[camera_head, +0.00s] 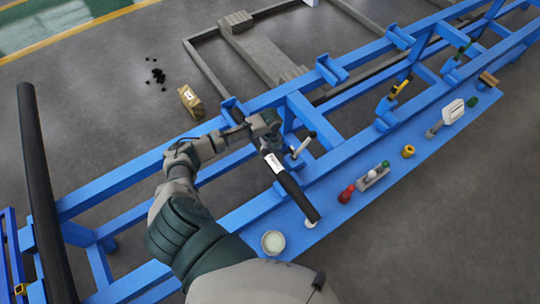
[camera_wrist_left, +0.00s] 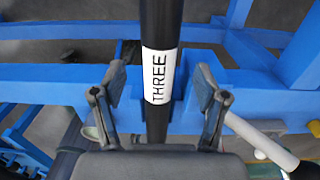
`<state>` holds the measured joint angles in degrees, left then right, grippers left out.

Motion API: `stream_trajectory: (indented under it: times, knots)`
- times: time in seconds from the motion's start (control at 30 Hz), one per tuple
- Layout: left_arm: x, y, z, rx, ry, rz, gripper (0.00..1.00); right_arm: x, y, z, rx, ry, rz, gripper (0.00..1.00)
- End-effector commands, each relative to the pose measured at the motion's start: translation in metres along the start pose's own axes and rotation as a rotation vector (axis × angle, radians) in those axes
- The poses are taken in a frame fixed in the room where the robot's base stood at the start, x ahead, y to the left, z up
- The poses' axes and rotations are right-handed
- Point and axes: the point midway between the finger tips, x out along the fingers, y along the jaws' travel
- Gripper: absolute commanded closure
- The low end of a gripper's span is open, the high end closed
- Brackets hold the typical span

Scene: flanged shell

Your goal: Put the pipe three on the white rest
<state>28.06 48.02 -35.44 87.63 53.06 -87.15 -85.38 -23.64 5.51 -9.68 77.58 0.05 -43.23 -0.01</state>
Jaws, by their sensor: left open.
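Pipe three is a black pipe (camera_head: 291,186) with a white label, lying slanted across the blue frame in the head view. In the left wrist view the black pipe (camera_wrist_left: 157,120) runs lengthwise between my fingers, and its label reads THREE. My left gripper (camera_head: 266,132) is at the pipe's upper part; in the wrist view its fingers (camera_wrist_left: 157,95) stand open, one on each side of the pipe, with gaps.
A pale-handled tool (camera_head: 302,145) stands close right of the gripper. A round pale dish (camera_head: 273,242), a red object (camera_head: 346,193) and a yellow ring (camera_head: 408,151) sit on the blue shelf. A box (camera_head: 191,102) lies on the floor.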

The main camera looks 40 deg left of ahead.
Motion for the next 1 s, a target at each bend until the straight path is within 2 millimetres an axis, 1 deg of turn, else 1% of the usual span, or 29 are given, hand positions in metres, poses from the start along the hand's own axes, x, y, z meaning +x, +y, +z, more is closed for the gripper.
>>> stream_trajectory:
  times: [0.03,0.1,0.2,0.33,0.5,1.0]
  knots:
    - [-0.015,-0.001,0.001,0.002,-0.002,-0.004,0.27,0.001,0.0,0.003,-0.001,-0.001,0.0,0.6]
    - [-0.03,-0.001,0.001,0.001,-0.002,-0.004,0.27,0.004,0.0,0.008,-0.002,-0.004,0.0,0.6]
    - [-0.048,-0.001,0.0,0.001,-0.001,-0.003,0.27,0.008,0.0,0.014,-0.003,-0.008,0.0,0.6]
    - [-0.062,-0.001,0.0,0.0,0.0,-0.002,0.27,0.011,0.0,0.02,-0.003,-0.01,0.0,0.6]
    - [-0.068,0.0,0.0,-0.001,0.001,0.0,0.27,0.013,0.0,0.022,-0.004,-0.01,0.0,0.6]
    - [-0.067,0.0,0.0,0.0,0.001,0.0,0.27,0.013,0.0,0.022,-0.005,-0.012,0.001,0.6]
